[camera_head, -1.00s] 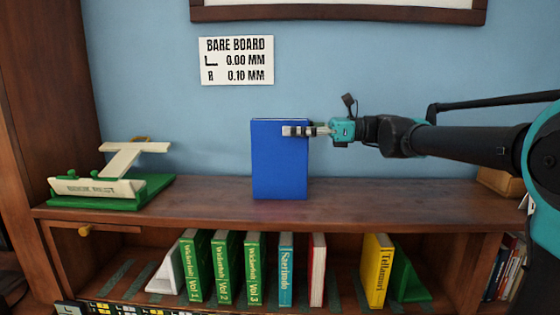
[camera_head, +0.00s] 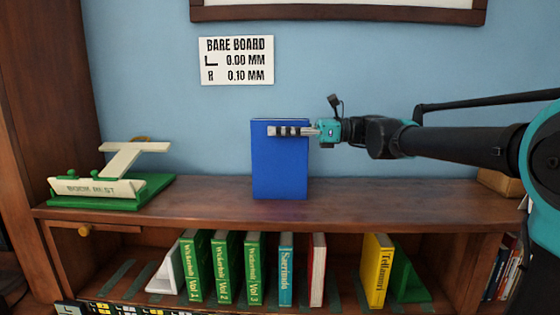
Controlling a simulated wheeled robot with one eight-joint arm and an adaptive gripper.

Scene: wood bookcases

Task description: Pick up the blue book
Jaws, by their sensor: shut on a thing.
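The blue book (camera_head: 280,168) stands upright on the top board of the bookcase, its broad face toward the camera. My gripper (camera_head: 272,131) reaches in from the right and lies across the upper part of the book. One finger shows in front of the blue face; the other finger is hidden, so the grip is seen from one side only. The gripper is shut on the book near its top right. The book's lower edge appears to be at the board.
A green and cream book rest (camera_head: 110,190) stands on the board (camera_head: 400,198) at left. Below are green volumes (camera_head: 192,265), a teal book (camera_head: 286,268), a red book (camera_head: 317,268), a yellow book (camera_head: 376,270) and bookends (camera_head: 408,277). The board is clear on both sides of the blue book.

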